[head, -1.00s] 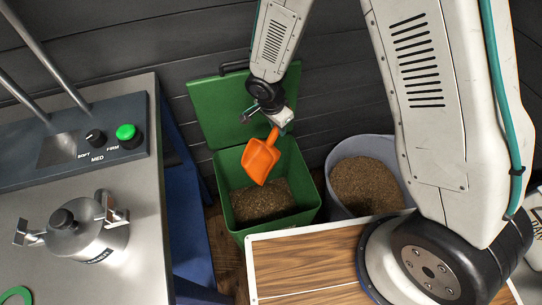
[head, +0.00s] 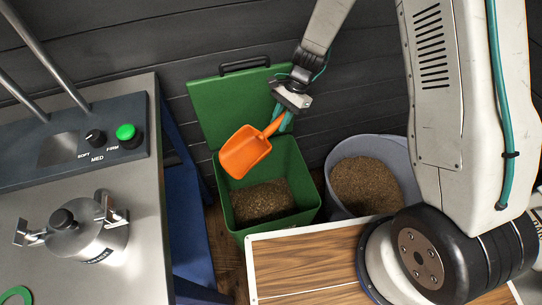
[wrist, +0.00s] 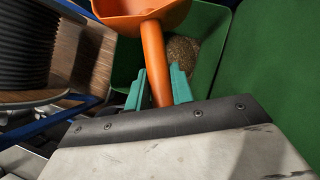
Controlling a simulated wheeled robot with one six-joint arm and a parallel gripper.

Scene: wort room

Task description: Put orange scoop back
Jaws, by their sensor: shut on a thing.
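The orange scoop (head: 246,151) is held by its handle above the left part of the green bin. My gripper (head: 279,121) is shut on the handle, and its teal fingers (wrist: 158,90) show on both sides of it in the wrist view. The scoop's bowl points to the left and down, apart from the grain. The green bin (head: 311,184) stands open with its lid (head: 235,98) tipped back against the wall. Brown grain (head: 262,201) lies low in the bin. The inside of the scoop's bowl looks empty in the head view.
A grey tub (head: 398,152) of grain stands right of the bin. A wooden-topped surface (head: 310,265) lies in front. A steel bench (head: 150,215) with a control panel (head: 85,140) and a lidded vessel (head: 85,232) is at the left. A dark plank wall is behind.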

